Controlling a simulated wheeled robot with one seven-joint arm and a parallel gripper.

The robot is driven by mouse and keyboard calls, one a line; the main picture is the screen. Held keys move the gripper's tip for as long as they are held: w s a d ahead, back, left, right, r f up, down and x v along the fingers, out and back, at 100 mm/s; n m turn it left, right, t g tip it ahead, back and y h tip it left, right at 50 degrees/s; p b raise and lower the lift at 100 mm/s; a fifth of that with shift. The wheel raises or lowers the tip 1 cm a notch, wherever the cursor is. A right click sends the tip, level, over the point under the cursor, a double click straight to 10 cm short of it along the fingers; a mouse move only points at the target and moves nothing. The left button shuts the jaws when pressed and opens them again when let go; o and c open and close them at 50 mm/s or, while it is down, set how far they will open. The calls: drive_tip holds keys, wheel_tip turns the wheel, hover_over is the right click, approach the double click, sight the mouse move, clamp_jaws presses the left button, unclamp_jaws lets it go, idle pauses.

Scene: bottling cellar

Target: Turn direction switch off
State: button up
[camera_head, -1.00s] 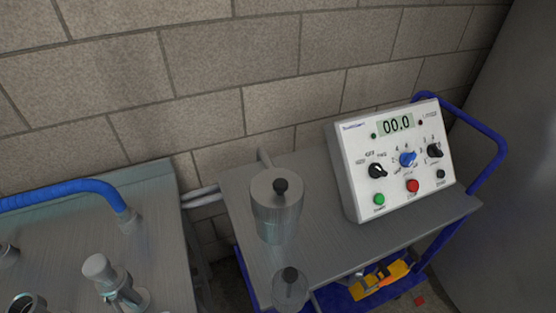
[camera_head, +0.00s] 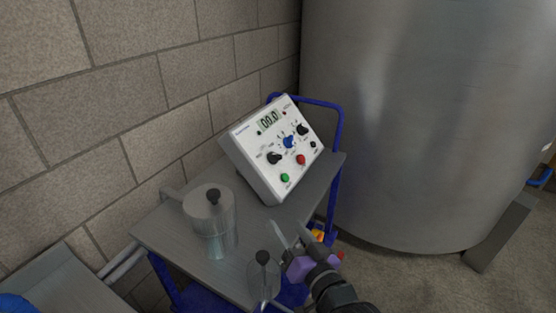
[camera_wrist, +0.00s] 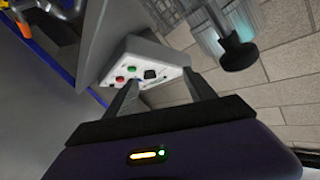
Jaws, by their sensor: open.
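The white control box (camera_head: 262,185) stands on the grey cart top, its sloped panel facing me. A black knob at the panel's left (camera_head: 274,157) appears to be the direction switch; OFF was legible above it earlier, but its present setting is too small to read. A blue knob (camera_head: 289,142) and another black knob (camera_head: 303,130) sit to its right. My gripper (camera_head: 287,229) is open and empty, below and in front of the box, apart from it. In the wrist view, the box (camera_wrist: 142,46) shows beyond my open fingers (camera_wrist: 160,80), partly hidden by them.
A smaller clear vessel with a black knob (camera_head: 262,270) stands close left of my gripper. The cart's blue handle (camera_head: 322,102) and a large steel tank (camera_head: 410,120) are to the right. A block wall is behind.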

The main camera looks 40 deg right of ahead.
drive_tip(key=w+d+r+y, duration=0.1)
drive_tip(key=w+d+r, duration=0.3)
drive_tip(key=w+d, duration=0.4)
drive_tip(key=n+g+y+b, duration=0.1)
drive_tip(key=g+y, duration=0.1)
drive_tip(key=y, duration=0.1)
approach(278, 157)
drive_tip(key=w, duration=0.1)
drive_tip(key=shift+x, duration=4.05)
drive_tip(key=shift+f, duration=0.1)
drive_tip(key=shift+c, duration=0.4)
drive_tip(key=c, duration=1.3)
